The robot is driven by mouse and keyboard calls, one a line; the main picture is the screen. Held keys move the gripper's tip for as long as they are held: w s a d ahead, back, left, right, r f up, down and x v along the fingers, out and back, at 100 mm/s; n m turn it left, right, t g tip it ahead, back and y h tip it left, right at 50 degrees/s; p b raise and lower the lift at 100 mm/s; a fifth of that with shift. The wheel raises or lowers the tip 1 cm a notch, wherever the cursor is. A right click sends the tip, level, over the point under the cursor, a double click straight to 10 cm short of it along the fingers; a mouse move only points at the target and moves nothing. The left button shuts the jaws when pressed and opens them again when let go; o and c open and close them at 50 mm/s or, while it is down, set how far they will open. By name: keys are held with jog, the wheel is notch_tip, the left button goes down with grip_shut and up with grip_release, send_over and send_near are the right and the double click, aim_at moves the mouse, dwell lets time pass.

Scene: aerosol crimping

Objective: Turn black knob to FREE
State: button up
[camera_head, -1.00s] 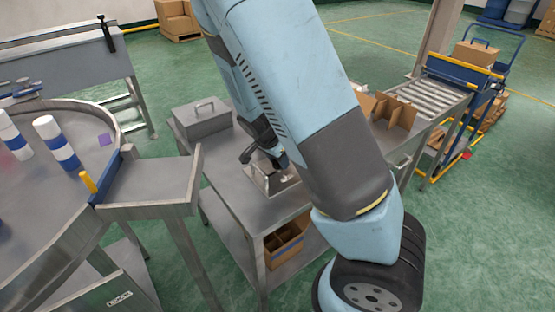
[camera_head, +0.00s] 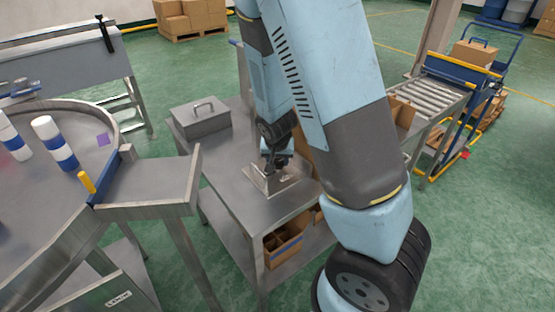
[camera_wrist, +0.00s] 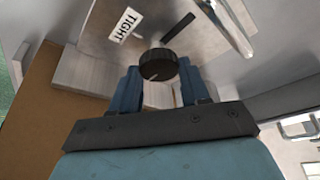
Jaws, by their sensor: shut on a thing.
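The black knob (camera_wrist: 158,64) is a round ribbed knob on a bare metal plate (camera_wrist: 95,62) in the wrist view. A white label reading TIGHT (camera_wrist: 124,25) is on the plate, above and left of the knob. A dark bar or slot lies to its upper right. No FREE label can be read. My gripper (camera_wrist: 159,82) has its blue fingers on either side of the knob, shut on it. In the head view my gripper (camera_head: 276,160) is at the metal bracket (camera_head: 262,181) on the steel table; the knob itself is hidden there.
A grey lidded box (camera_head: 201,120) stands on the steel table (camera_head: 226,172), left of the bracket. A round table (camera_head: 50,185) with white-and-blue cans is at the left. Cardboard cartons and a roller conveyor (camera_head: 436,92) are at the right.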

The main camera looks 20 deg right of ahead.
dwell(0.4)
jog(key=o, duration=1.1)
jog(key=shift+c, duration=0.2)
jog(key=shift+r, duration=0.15)
jog(key=v, duration=1.3)
jog(key=shift+s+r, duration=0.15)
jog(key=shift+r, duration=0.05)
dwell(0.5)
